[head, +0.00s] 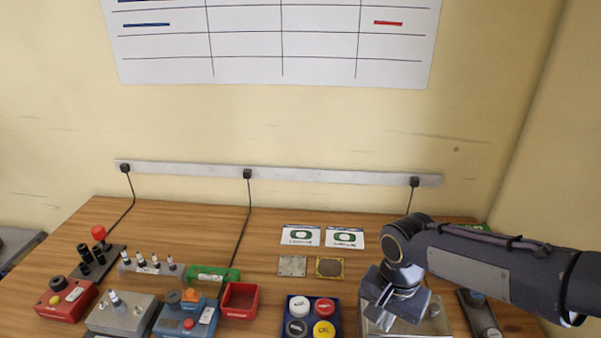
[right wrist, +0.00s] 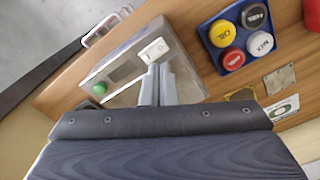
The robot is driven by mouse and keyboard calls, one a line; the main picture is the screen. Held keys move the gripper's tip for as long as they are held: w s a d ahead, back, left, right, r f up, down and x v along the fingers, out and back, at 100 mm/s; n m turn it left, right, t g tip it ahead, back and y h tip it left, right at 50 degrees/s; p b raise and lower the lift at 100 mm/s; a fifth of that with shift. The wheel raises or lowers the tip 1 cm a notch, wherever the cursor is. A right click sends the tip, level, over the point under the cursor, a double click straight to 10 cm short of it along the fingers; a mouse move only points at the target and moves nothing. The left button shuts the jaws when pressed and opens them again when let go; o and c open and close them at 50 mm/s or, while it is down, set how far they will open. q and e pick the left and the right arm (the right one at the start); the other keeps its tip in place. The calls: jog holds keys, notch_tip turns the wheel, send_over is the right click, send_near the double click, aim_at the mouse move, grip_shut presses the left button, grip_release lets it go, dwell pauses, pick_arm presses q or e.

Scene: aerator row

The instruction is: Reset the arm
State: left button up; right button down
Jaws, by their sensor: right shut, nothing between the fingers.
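My right arm comes in from the right in the head view, and its gripper (head: 393,308) is over a metal switch box (head: 441,322) near the table's front edge. In the right wrist view the two grey fingers (right wrist: 158,84) are together with nothing between them. They overlap the same metal box, which has a white rocker switch (right wrist: 154,50) and a green button (right wrist: 99,88). I cannot tell whether the fingertips touch the box. My left gripper is not in view.
A blue box with several coloured round buttons (head: 311,318) stands left of the gripper. A dark control box (head: 480,314) stands on the right. Bare wood (head: 190,228) lies towards the wall.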

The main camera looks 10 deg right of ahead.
jog(key=s+a+r+n+t+y, duration=0.1)
jog(key=s+n+t, duration=0.4)
jog(key=s, duration=0.6)
jog(key=r+n+y, duration=0.1)
jog(key=n+y, duration=0.1)
jog(key=shift+s+r+t+y+b, duration=0.3)
